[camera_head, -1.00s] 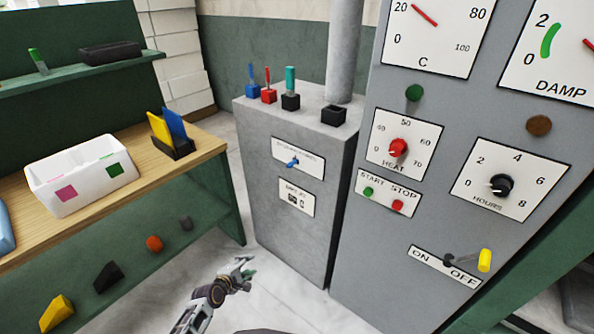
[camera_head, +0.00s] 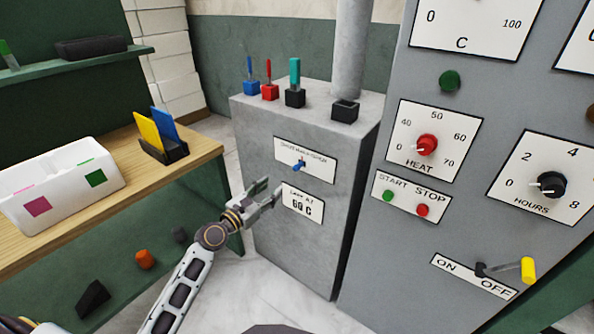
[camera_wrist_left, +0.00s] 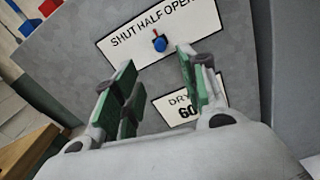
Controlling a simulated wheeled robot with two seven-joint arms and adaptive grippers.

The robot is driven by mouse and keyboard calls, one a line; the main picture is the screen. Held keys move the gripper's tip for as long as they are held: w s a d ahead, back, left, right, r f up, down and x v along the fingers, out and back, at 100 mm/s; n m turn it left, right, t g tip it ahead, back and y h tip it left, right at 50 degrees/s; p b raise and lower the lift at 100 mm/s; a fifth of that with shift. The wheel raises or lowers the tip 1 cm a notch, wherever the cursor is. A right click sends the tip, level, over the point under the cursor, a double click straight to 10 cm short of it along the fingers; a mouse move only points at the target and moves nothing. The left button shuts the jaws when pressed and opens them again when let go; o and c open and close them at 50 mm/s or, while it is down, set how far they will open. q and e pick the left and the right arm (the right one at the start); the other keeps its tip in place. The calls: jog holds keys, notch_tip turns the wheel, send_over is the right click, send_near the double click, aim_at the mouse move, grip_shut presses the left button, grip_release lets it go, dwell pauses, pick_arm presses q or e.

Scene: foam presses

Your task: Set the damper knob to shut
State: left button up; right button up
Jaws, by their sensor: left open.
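The damper knob (camera_head: 299,165) is small and blue. It sits on a white label plate (camera_head: 318,174) on the front of the grey cabinet. My left gripper (camera_head: 268,191) is open and empty, lower and to the left of the knob in the head view. In the left wrist view its green-padded fingers (camera_wrist_left: 156,62) are spread, with the knob just beyond and between their tips. My right gripper is not in view.
Blue, red and teal-handled tools (camera_head: 294,83) stand on the cabinet top. The larger grey control panel (camera_head: 385,240) stands to the right. A wooden bench (camera_head: 200,155) with a white bin (camera_head: 60,205) is at left.

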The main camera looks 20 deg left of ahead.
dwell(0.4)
pick_arm(q)
send_near(294, 170)
jog(key=shift+x, duration=2.6)
jog(key=shift+w+d+r, duration=0.1)
jog(key=shift+w+d, duration=0.15)
jog(key=shift+w, duration=0.4)
jog(key=shift+b+x, duration=0.4)
jog(key=shift+x, duration=1.1)
jog(key=shift+w+d, duration=0.1)
jog(key=shift+w, duration=0.25)
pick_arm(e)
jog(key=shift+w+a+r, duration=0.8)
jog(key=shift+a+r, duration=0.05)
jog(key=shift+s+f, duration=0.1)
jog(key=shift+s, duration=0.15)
